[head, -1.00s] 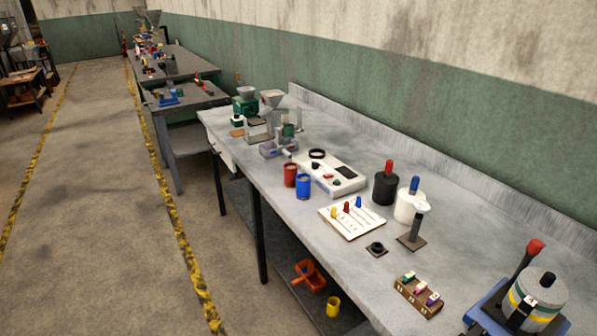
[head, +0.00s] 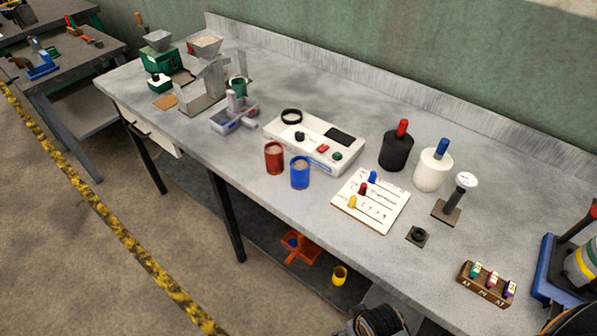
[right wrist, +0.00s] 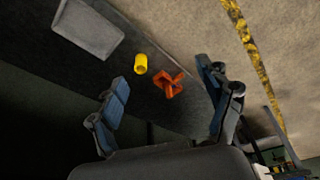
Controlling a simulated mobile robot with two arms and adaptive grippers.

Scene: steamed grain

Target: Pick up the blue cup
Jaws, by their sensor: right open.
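My right gripper (right wrist: 170,98) is open and empty in the right wrist view, over the lower shelf area. Part of my right arm shows at the bottom of the head view, in front of the table edge and well below the blue cup. The blue cup does not show clearly in the right wrist view. My left gripper is not in view.
Behind the cups is a white control box (head: 314,143). A white board with colored pegs (head: 371,201) lies to the right. An orange scoop-like object (head: 299,249) and a yellow cup (head: 339,275) rest on the lower shelf; both show in the right wrist view.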

